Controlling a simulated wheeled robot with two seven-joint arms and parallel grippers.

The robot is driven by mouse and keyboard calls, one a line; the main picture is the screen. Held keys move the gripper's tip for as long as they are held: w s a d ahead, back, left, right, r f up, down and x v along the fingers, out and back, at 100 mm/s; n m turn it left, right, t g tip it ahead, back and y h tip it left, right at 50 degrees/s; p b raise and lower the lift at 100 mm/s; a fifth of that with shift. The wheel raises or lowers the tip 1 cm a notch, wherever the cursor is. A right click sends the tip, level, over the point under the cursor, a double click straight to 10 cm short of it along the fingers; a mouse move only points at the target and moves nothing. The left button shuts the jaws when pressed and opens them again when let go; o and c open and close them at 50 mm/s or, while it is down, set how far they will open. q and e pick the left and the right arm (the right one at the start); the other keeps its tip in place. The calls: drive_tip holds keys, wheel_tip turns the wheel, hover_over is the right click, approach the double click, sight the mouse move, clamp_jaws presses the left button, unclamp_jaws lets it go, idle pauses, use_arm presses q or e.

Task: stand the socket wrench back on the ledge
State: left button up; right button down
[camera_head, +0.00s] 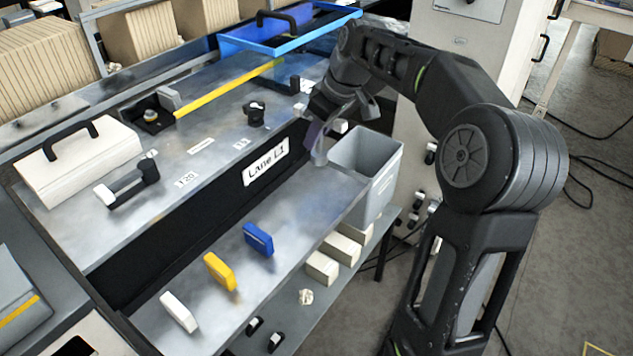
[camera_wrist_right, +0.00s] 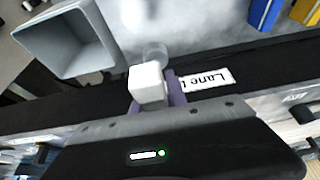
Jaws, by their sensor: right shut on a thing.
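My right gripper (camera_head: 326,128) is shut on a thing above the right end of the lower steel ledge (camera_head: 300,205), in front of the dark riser. The held thing, which I take to be the socket wrench (camera_head: 320,152), shows a grey rounded lower part and a pale block. In the right wrist view the purple fingers of the right gripper (camera_wrist_right: 158,100) hold it, with the white block (camera_wrist_right: 148,84) nearest and the grey round end (camera_wrist_right: 154,55) beyond. The fingers hide part of it. I cannot tell whether its grey end touches the ledge. My left gripper is not in view.
A grey open bin (camera_head: 365,160) stands close right of the gripper. Blue (camera_head: 258,239), yellow (camera_head: 219,271) and white (camera_head: 178,312) blocks stand on the ledge further left. The "Lane L1" label (camera_head: 265,162) is on the riser. The ledge between the blue block and gripper is clear.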

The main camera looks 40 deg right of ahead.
sight(318, 152)
wheel_tip(318, 152, down, 5)
drive_tip(key=shift+f, duration=0.15)
drive_tip(key=shift+f, duration=0.1)
drive_tip(key=shift+f, duration=1.75)
drive_tip(key=shift+f, duration=0.2)
drive_tip(key=c, duration=1.3)
unclamp_jaws()
drive_tip(key=shift+r, duration=0.15)
drive_tip(key=v, duration=1.2)
